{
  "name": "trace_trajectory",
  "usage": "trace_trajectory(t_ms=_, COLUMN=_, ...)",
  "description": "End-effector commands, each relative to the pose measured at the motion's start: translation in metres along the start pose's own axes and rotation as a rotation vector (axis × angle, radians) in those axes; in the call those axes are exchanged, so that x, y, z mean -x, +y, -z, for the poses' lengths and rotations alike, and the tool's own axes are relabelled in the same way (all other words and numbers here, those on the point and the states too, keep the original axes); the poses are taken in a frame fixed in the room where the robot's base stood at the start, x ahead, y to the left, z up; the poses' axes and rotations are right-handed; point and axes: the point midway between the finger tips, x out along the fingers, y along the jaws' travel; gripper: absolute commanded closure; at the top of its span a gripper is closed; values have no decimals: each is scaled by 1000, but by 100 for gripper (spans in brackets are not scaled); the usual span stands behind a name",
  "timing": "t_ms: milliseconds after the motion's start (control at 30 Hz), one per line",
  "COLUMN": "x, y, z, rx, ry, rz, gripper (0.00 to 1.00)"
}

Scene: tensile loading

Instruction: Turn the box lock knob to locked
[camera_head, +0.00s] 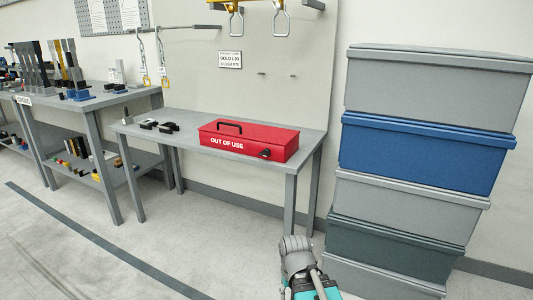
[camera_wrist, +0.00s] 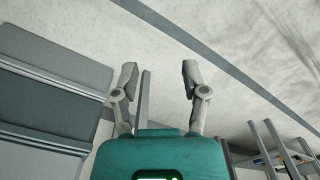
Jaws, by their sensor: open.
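The red box (camera_head: 225,140) marked "OUT OF USE" lies closed on the grey table (camera_head: 185,147), with a black handle (camera_head: 229,126) on it. A small black knob (camera_head: 265,153) sits on the front face near its right end; its turn position is too small to read. My arm shows at the bottom of the head view, in front of the table and apart from the box; the fingertips cannot be made out there. In the wrist view my gripper (camera_wrist: 158,78) is open and empty, its two fingers apart over the floor. The box is not in the wrist view.
A stack of grey and blue bins (camera_head: 425,150) stands right of the table. Small black parts (camera_head: 160,126) lie left of the box. A second bench (camera_head: 105,98) with tools is at the left. Hooks (camera_head: 281,22) hang above. The floor in front is clear.

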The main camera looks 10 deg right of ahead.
Motion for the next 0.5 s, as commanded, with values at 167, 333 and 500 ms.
trace_trajectory(t_ms=167, x=0, y=0, z=0, rx=0, ry=0, rz=0, gripper=43)
trace_trajectory(t_ms=333, x=0, y=0, z=1, rx=-4, ry=2, rz=-4, gripper=21)
trace_trajectory(t_ms=500, x=3, y=4, z=14, rx=-40, ry=24, rz=-51, gripper=3)
